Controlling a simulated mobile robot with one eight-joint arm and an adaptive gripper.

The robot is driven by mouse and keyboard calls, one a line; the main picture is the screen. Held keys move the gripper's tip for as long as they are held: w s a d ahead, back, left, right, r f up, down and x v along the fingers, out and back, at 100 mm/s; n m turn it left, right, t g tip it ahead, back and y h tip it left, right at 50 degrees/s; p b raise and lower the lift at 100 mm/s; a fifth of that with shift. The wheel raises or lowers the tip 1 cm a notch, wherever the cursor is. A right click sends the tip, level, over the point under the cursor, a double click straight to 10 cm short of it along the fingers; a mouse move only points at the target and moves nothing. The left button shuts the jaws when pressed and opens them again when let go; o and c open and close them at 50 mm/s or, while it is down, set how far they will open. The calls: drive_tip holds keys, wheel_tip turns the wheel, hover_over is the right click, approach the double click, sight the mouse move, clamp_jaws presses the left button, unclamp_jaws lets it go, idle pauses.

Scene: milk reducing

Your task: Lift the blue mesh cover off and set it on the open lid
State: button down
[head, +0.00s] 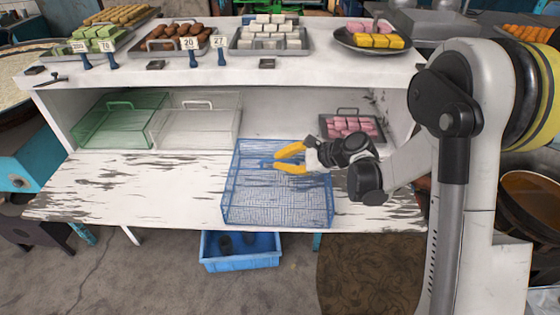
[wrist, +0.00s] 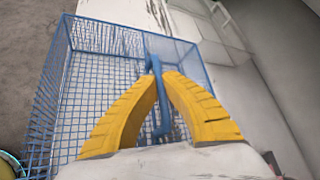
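The blue mesh cover (head: 275,205) is a box-shaped wire basket over the open lid (head: 130,185), a worn white board folded down at the front. I cannot tell for certain whether its lower edges touch the board. My gripper (head: 276,160) is over the top of the cover. In the wrist view its yellow fingers (wrist: 160,76) are close together, one on each side of the cover's blue handle (wrist: 158,110), with almost no gap visible around it. A tray of pink blocks (head: 350,129) stands uncovered in the cabinet behind, at the right.
A green mesh cover (head: 112,125) and a white one (head: 195,130) stand in the cabinet at the left. Trays of sweets line the counter (head: 200,75) above. A blue crate (head: 240,262) is on the floor below the lid. The lid's left half is bare.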

drive_tip(key=c, duration=1.5)
unclamp_jaws()
drive_tip(key=shift+c, duration=0.2)
drive_tip(key=v, duration=1.2)
drive_tip(key=s+d+r+n+h, duration=0.2)
drive_tip(key=s+d+n+h, duration=0.1)
drive_tip(key=s+n, duration=0.2)
drive_tip(key=s+d+r+n+t+h, duration=0.1)
drive_tip(key=s+d+r+n+h, duration=0.1)
drive_tip(key=s, duration=0.7)
drive_tip(key=s+d+r+n+h, duration=0.2)
drive_tip(key=s+d+n+h, duration=0.2)
drive_tip(key=s+n, duration=0.4)
drive_tip(key=shift+n+t+h, duration=0.3)
drive_tip(key=shift+n+h, duration=0.2)
drive_tip(key=shift+h, duration=0.3)
